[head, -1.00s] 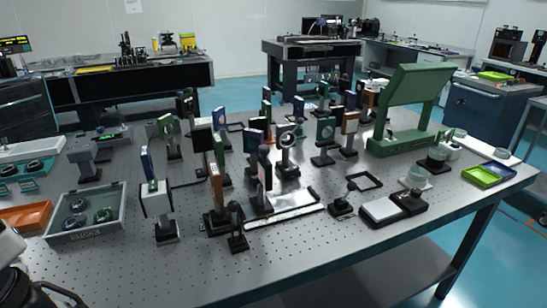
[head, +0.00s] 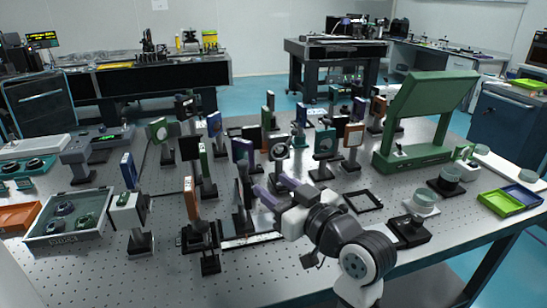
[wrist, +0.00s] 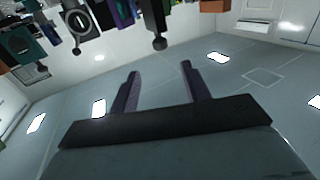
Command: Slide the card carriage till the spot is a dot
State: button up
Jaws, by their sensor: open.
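A dark upright card (head: 243,196) stands on a low rail (head: 250,240) with a pale scale strip, near the front middle of the table. I take this to be the card carriage. My gripper (head: 272,184) reaches in from the lower right, with its two purplish fingers apart and nothing between them. The fingertips are close to the right of the card; I cannot tell whether they touch it. My wrist hides the right part of the rail. In the wrist view the open fingers (wrist: 160,70) show empty. No light spot can be made out.
An orange-edged plate (head: 191,199) on a post stands left of the rail, and a white-faced mount (head: 128,212) further left. Several posted optics crowd behind. A large green slanted stand (head: 420,120) is at the right back.

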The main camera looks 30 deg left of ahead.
aim_at(240, 162)
jog(key=p+x, duration=0.3)
jog(key=x, duration=1)
jog(key=shift+w+a, duration=0.1)
jog(key=shift+a, duration=0.25)
jog(key=shift+f, duration=0.1)
jog(key=shift+c, duration=0.5)
grip_shut()
